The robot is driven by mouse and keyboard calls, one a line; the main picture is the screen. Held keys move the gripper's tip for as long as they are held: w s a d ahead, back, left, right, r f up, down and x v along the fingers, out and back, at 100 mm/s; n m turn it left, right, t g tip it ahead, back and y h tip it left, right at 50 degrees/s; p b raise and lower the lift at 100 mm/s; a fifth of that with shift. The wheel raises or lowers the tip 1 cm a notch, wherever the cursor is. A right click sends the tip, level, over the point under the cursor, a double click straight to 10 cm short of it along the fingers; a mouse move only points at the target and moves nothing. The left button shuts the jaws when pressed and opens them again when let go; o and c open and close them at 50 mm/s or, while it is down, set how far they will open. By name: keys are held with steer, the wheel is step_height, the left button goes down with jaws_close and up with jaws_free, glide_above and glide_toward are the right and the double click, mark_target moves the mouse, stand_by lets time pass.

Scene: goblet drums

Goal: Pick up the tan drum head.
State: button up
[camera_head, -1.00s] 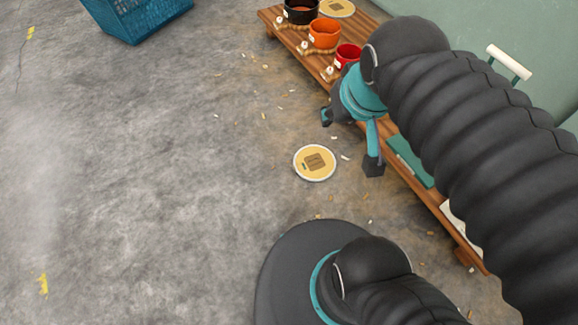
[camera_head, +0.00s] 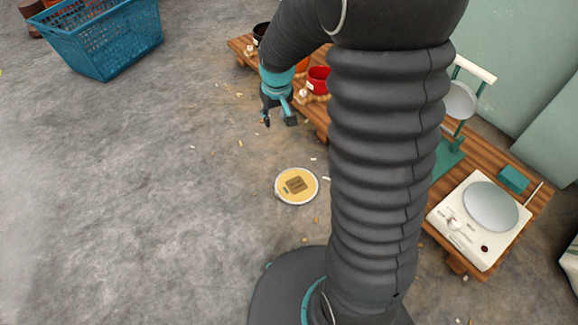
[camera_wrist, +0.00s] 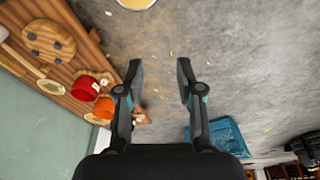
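The tan drum head (camera_head: 297,186) is a round, pale yellow disc with a light rim and a brown square patch. It lies flat on the grey concrete floor in the head view. In the wrist view only part of a round tan disc (camera_wrist: 136,3) shows, cut off at the top edge. My gripper (camera_head: 279,121) hangs above the floor, farther back than the disc and apart from it. In the wrist view my gripper (camera_wrist: 160,68) has its two fingers spread, with only bare floor between them.
A low wooden bench (camera_head: 479,158) runs along the right, partly behind my arm. It bears a red pot (camera_head: 318,79) and a white scale (camera_head: 478,222). A blue crate (camera_head: 105,40) stands at the back left. The floor at left is clear.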

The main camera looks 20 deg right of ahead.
steer(key=w+f+g+b, duration=0.1)
steer(key=w+f, duration=0.2)
steer(key=f, duration=0.6)
steer(key=w+f, duration=0.3)
steer(key=f, duration=0.7)
steer(key=n+g+b, duration=0.1)
glide_above(276, 192)
step_height(276, 192, down, 22)
steer(key=shift+w, duration=0.1)
steer(key=shift+f+b, duration=0.4)
steer(key=shift+f, duration=2.6)
jaws_close()
